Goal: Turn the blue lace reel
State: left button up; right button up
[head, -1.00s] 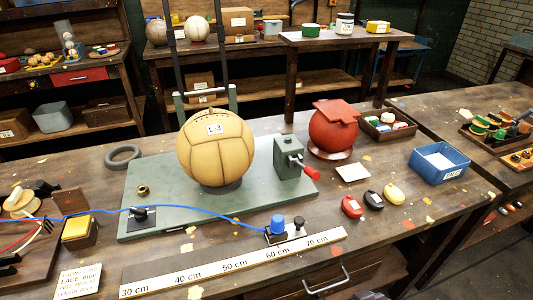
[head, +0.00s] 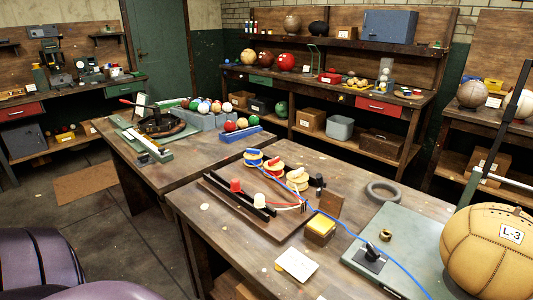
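Several reels stand at the back of a dark board on the near bench. The blue lace reel (head: 253,156) is the leftmost, a pale reel with blue on top. A reel with red on top (head: 274,163) and a yellowish reel (head: 297,176) stand beside it. A blue lace (head: 348,229) runs from the reels past a small black clamp (head: 370,259) toward the lower right edge. Neither gripper shows in the view.
A yellow sponge-like block (head: 321,227), a white card (head: 296,264) and a grey ring (head: 383,192) lie on the bench. A tan ball (head: 490,255) stands on the green plate at right. Another bench (head: 158,176) stands to the left, with open floor beyond.

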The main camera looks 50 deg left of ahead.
aim_at(254, 155)
jog(key=j, duration=0.45)
jog(key=k+j+z, duration=0.15)
jog(key=j, duration=0.8)
jog(key=k+j+z, duration=0.1)
jog(key=j, duration=0.35)
